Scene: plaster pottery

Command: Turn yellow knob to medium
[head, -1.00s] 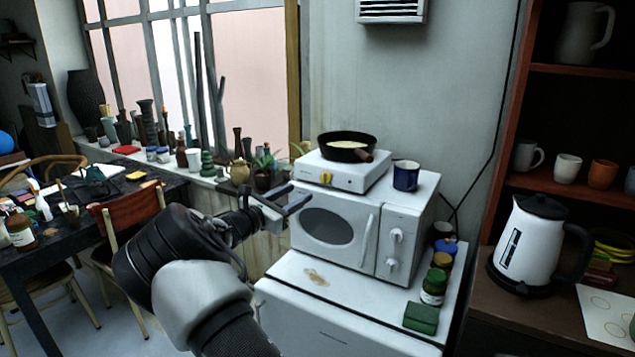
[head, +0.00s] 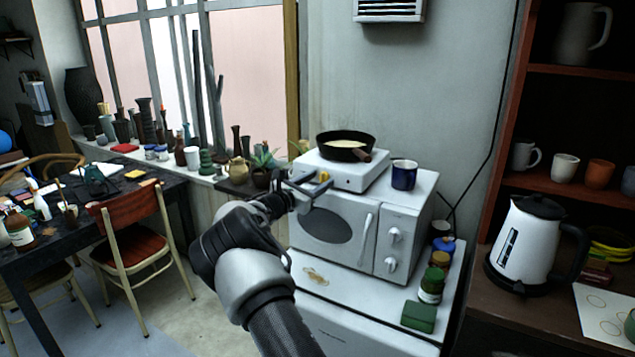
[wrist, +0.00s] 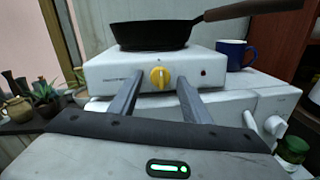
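The yellow knob (wrist: 160,77) is on the front face of a small white hot plate (wrist: 105,74), with a pale mark running roughly upright on it. The hot plate (head: 344,172) stands on top of a white microwave (head: 388,222). A dark frying pan (head: 345,146) with pale contents sits on the hot plate. My gripper (wrist: 157,88) is open in the wrist view, its two fingers apart on either side of and just below the knob, with nothing between them. In the head view my gripper (head: 317,186) is in front of the hot plate and hides most of the knob.
A blue mug (head: 404,176) stands on the microwave, right of the hot plate. Jars and a green block (head: 419,316) are at the microwave's right. Potted plants (head: 262,172) and vases line the left sill. A kettle (head: 537,247) stands far right.

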